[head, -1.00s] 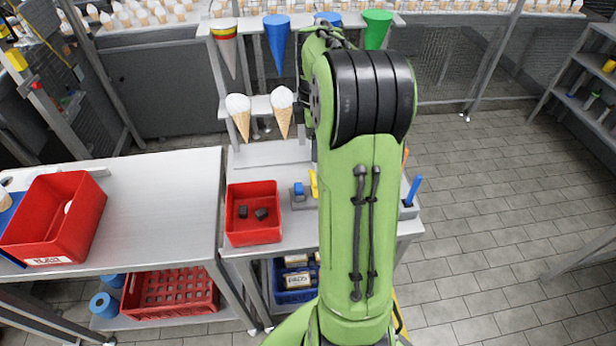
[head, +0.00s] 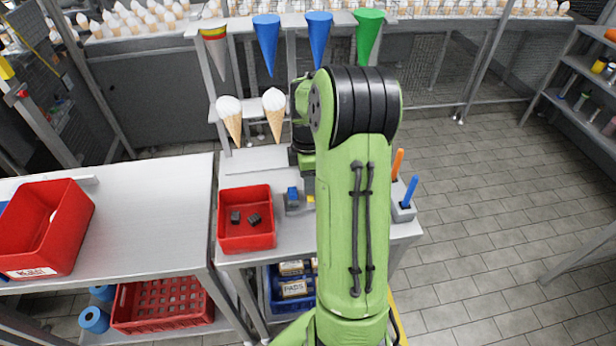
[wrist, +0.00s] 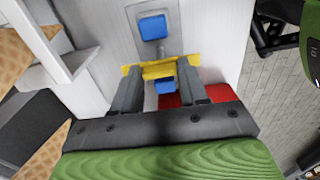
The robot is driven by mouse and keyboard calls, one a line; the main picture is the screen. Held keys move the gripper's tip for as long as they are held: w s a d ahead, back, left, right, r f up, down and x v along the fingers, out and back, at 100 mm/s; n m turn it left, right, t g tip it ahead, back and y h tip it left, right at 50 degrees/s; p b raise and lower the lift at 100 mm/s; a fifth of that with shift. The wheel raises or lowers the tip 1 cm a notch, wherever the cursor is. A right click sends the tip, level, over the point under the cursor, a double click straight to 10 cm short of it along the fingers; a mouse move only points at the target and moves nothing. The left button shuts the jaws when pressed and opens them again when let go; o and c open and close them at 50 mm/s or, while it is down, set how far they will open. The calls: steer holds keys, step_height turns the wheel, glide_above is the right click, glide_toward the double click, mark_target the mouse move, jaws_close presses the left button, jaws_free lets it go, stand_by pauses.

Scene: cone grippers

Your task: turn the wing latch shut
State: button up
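The wing latch is a yellow bar (wrist: 160,69) in the wrist view, lying crosswise just ahead of my gripper. A blue block (wrist: 152,27) sits beyond it on a grey plate, and a second blue piece (wrist: 164,87) shows between my fingers. My gripper (wrist: 160,80) is open; its two dark fingers stand apart, tips close to the yellow bar near its two ends. I cannot tell whether they touch it. In the head view a bit of yellow (head: 310,199) shows beside a blue-topped grey block (head: 292,197); my arm hides the rest and the fingers.
A red bin (head: 246,230) with dark pieces stands left on the bench. A grey holder (head: 403,211) with orange and blue rods stands right. Cones (head: 273,112) hang on a rack behind. A larger table (head: 150,215) is at left.

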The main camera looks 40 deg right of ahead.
steer(key=c, duration=0.5)
steer(key=shift+m, duration=0.3)
steer(key=m, duration=0.3)
steer(key=shift+r+p, duration=0.1)
steer(key=shift+p, duration=0.3)
steer(key=m, duration=0.4)
steer(key=m+p, duration=0.1)
steer(key=m, duration=0.4)
steer(key=shift+m, duration=0.3)
steer(key=m, duration=0.4)
steer(key=shift+m, duration=0.3)
